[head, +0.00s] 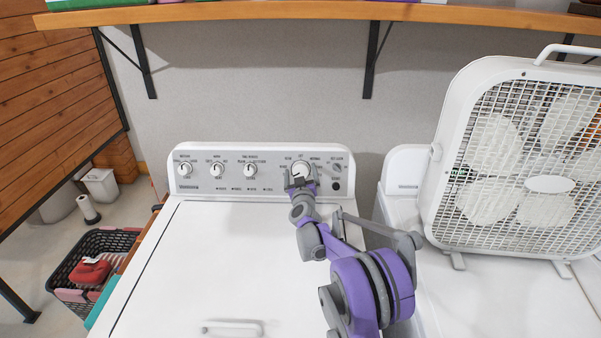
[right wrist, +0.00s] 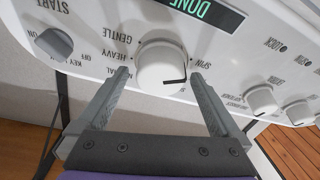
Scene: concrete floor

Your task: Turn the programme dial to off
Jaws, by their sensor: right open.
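The programme dial (head: 301,170) is the large white knob at the right of the washer's control panel. In the right wrist view the dial (right wrist: 162,68) has a dark pointer line on its lower right rim. Labels around it read GENTLE, HEAVY and SPIN; I cannot read an off mark. My right gripper (head: 298,184) is at the dial and hides its lower part in the head view. In the wrist view its open fingers (right wrist: 159,74) stand either side of the dial, with visible gaps. My left gripper is not in view.
Three smaller knobs (head: 217,170) sit left on the panel. A grey start knob (right wrist: 54,43) is near the dial, and a display (right wrist: 195,12) reads DONE upside down. A box fan (head: 549,184) stands at right. A shelf (head: 250,11) runs above.

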